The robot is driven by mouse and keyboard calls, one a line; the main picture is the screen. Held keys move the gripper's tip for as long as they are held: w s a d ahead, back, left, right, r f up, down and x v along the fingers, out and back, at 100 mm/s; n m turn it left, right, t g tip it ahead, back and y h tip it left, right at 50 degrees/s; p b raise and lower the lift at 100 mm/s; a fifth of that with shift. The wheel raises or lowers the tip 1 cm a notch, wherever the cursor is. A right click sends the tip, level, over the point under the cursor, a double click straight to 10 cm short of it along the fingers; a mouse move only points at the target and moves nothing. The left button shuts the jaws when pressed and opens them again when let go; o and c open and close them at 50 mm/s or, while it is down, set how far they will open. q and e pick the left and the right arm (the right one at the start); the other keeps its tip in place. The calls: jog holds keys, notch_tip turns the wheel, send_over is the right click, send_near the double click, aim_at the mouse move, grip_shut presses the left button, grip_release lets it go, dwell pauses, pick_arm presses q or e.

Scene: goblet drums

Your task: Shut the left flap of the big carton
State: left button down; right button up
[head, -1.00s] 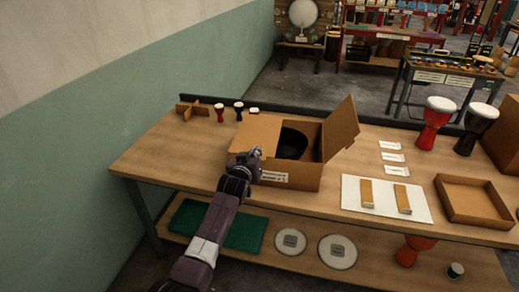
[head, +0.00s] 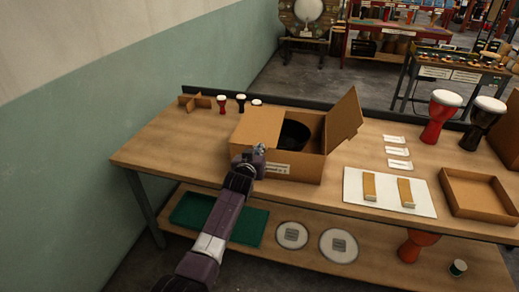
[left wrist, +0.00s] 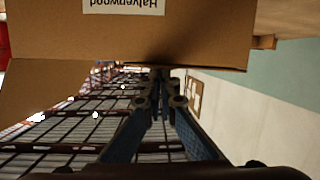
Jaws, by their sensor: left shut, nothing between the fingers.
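The big carton (head: 303,168) stands on the wooden table in the head view. Its left flap (head: 256,127) lies flat, or nearly so, across the left part of the top. Its right flap (head: 344,120) stands up and tilts outward. A black round thing (head: 293,134) shows in the uncovered part. My left gripper (head: 260,150) is shut and empty at the carton's front top edge, by the left flap's front edge; contact is unclear. In the left wrist view, its closed fingers (left wrist: 158,88) are by the edge of the carton's labelled face (left wrist: 125,38). My right gripper is not in view.
Small drums (head: 241,103) and a cardboard divider (head: 194,101) stand behind the carton, to the left. A white board with two tan blocks (head: 404,192) and an open shallow box (head: 476,193) lie to the right. The table's left end is clear.

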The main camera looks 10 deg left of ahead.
pick_arm(q)
jog(key=shift+f, duration=0.1)
